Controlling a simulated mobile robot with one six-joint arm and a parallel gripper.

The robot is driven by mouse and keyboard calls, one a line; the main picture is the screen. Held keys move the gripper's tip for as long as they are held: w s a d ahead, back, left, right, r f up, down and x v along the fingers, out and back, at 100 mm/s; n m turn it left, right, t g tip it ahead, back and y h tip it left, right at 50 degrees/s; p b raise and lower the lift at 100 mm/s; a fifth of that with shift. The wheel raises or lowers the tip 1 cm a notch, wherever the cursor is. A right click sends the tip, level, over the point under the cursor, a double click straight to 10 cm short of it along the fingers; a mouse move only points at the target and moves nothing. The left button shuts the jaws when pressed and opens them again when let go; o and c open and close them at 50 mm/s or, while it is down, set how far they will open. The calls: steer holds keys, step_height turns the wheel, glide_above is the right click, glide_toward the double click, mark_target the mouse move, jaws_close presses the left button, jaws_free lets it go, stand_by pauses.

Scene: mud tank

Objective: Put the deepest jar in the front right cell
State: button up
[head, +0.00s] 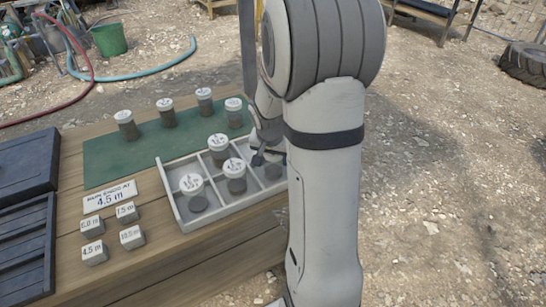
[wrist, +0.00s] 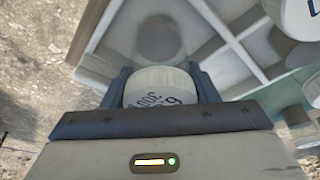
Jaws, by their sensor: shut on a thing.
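My gripper (wrist: 160,88) is shut on a jar with a white lid (wrist: 158,88); the lid's writing is only partly legible. In the head view my gripper (head: 262,157) is at the right end of the pale divided tray (head: 236,207), partly hidden by my arm. A dark round patch (head: 273,172), seemingly the held jar's mud, shows in the front right cell; I cannot tell if the jar touches the floor. White-lidded jars stand in the front left cell (head: 191,187), front middle cell (head: 235,171) and back middle cell (head: 218,146).
Several white-lidded jars (head: 166,112) stand on the green mat (head: 105,161) behind the tray. A sign reading 4.5 m (head: 110,197) and several small depth blocks (head: 132,237) lie left of the tray. Dark panels (head: 25,220) lie at the table's left.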

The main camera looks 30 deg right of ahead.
steer(key=o, duration=1.2)
steer(key=shift+c, duration=0.2)
steer(key=shift+r+p, duration=0.25)
steer(key=shift+p, duration=0.05)
steer(key=p+v, duration=0.1)
steer(key=v, duration=1)
steer(key=s+a+r+n+y, duration=0.2)
steer(key=s+a+n, duration=0.6)
steer(key=s+a, duration=0.4)
steer(key=s, duration=0.5)
steer(key=shift+a+n, duration=0.3)
steer(key=shift+a, duration=0.1)
